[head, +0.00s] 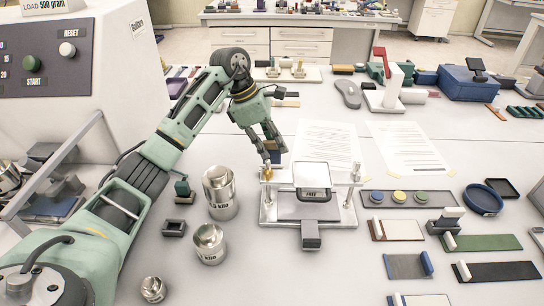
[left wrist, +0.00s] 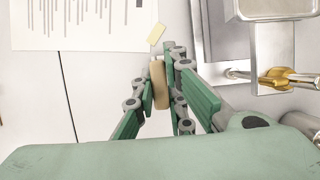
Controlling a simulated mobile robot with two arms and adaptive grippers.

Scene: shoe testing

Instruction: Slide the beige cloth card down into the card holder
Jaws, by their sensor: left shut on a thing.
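My left gripper (head: 268,157) reaches in over the back left corner of the metal test stand in the head view. In the left wrist view the left gripper (left wrist: 163,72) is shut on a slim beige piece, which looks like the beige cloth card (left wrist: 160,88), seen nearly edge-on between the green fingers. In the head view the fingers hide most of it. Its lower end and any contact below are not clear. My right gripper is not in view.
The metal stand (head: 267,210) with a small display and brass fittings is close to the gripper. Steel weights (head: 219,190) stand at left. Printed sheets (head: 408,148) lie behind. Several coloured strips and blocks fill the right side. White table shows between the weights and the front edge.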

